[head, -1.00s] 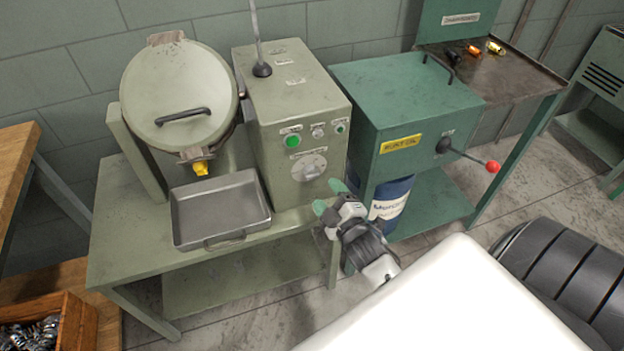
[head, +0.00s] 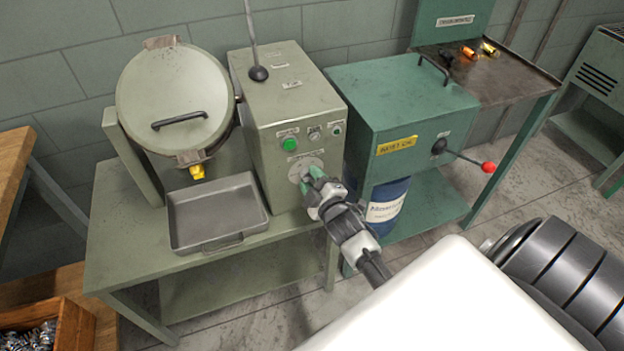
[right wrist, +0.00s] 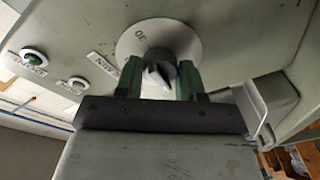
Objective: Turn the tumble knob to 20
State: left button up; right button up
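The tumble knob (right wrist: 159,72) is a small dark and pale pointer knob on a round pale dial (right wrist: 140,38) in the right wrist view. A "30" mark shows on the dial; the other marks are hidden or unclear. In the head view the dial (head: 304,163) is on the front of the grey-green control box (head: 285,105), and my right gripper covers most of the knob. My right gripper (head: 312,178) has its green fingertips at the dial. In the right wrist view its fingers (right wrist: 158,80) stand on both sides of the knob, with gaps showing. My left gripper is out of view.
A green button (head: 289,144) and small labelled controls sit above the dial. The round-lidded drum (head: 175,100) and a metal tray (head: 215,210) are to the left on the bench. The green cabinet (head: 400,110) with a red-tipped lever (head: 487,167) stands close on the right.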

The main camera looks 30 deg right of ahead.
jog(key=shift+c, duration=1.1)
jog(key=m+h, duration=0.1)
jog(key=m, duration=0.7)
jog(key=m+h+p, duration=0.1)
jog(key=m, duration=0.8)
jog(key=m+h+p, duration=0.1)
jog(key=m, duration=0.7)
jog(key=shift+a+f+m+t, duration=0.2)
jog(key=shift+a+m+t, duration=0.1)
jog(key=shift+m, duration=0.1)
